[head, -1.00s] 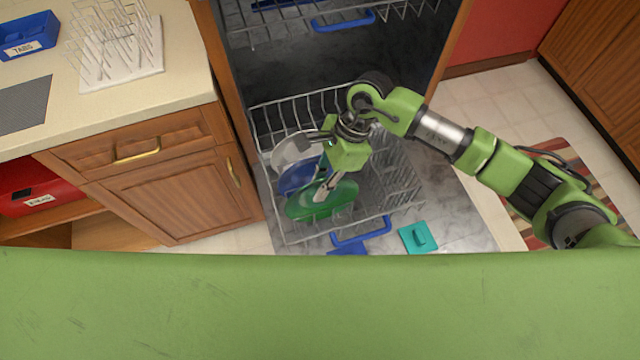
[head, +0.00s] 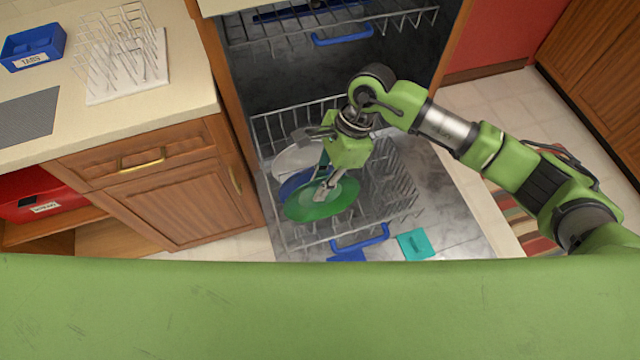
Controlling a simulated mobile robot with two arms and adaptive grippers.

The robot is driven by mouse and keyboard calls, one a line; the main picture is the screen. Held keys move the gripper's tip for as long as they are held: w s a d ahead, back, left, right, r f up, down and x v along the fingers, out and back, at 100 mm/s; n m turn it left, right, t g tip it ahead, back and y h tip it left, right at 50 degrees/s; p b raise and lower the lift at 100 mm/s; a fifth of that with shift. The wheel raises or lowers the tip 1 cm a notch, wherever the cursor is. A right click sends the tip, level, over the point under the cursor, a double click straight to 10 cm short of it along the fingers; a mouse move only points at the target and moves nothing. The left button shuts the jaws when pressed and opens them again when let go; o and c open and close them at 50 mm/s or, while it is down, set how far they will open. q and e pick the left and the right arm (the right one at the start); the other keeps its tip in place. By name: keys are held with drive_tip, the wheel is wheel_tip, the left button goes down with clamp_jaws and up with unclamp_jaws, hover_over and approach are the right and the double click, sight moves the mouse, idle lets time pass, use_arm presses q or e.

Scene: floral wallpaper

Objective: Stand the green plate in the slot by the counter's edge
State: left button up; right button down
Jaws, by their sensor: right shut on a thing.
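The green plate (head: 328,206) is in the dishwasher's lower rack (head: 300,240), tilted, at the front left. My right gripper (head: 323,188) reaches down from above and is shut on the plate's upper part; its fingertips lie over the plate's face. A blue plate (head: 295,183) and a white plate (head: 292,160) stand behind the green one, partly hidden by it and the gripper. On the counter (head: 150,110) a white drying rack (head: 125,85) with upright wire prongs stands near the right edge; no plate is in it. My left gripper is not in view.
A blue tabs box (head: 33,47) and a grey mat (head: 27,117) lie on the counter. The dishwasher's upper rack (head: 390,22) is partly out above. A teal lidded piece (head: 415,243) lies on the open door. The lower rack's right half looks empty.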

drive_tip(key=shift+r+p, duration=1)
drive_tip(key=shift+r, duration=1.55)
